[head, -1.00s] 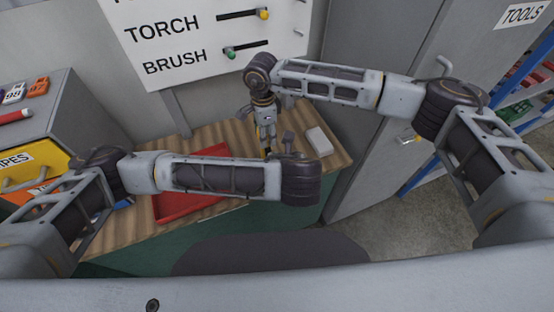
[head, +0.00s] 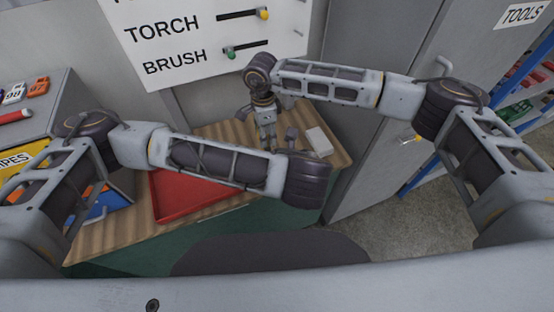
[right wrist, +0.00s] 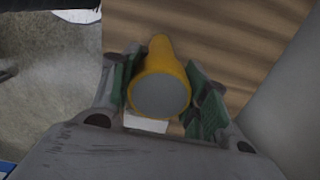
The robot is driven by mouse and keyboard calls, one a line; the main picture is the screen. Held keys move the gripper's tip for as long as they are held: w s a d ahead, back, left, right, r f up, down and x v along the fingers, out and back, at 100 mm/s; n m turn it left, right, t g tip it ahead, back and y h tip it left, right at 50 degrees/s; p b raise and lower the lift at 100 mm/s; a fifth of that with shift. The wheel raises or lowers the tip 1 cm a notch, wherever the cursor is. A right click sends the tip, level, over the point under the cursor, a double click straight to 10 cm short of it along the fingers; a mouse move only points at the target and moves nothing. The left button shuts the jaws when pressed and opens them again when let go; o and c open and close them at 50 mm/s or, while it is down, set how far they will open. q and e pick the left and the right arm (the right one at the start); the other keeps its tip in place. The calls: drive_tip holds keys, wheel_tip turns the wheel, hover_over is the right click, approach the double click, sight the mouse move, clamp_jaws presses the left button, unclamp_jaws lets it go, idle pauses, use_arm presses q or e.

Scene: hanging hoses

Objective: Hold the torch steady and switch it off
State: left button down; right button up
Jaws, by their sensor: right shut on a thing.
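The yellow torch (right wrist: 161,70) shows in the right wrist view with its round grey end towards the camera. My right gripper (right wrist: 160,62) is shut on it, with a green-padded finger on each side. In the head view my right gripper (head: 267,132) points down above the wooden worktop, and the torch is hidden there. My left arm's wrist (head: 306,180) is in front of and just below the right gripper. Only a small grey part near that wrist shows, so the left gripper's fingers and the torch's switch cannot be made out.
A red tray (head: 170,208) lies on the worktop (head: 120,232), partly behind my left arm. A white block (head: 319,141) lies right of the grippers. A board (head: 190,25) labelled TORCH and BRUSH stands behind. A grey cabinet (head: 385,60) closes off the right.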

idle(0.4)
drive_tip(key=o, duration=1.2)
drive_tip(key=shift+r, duration=5.95)
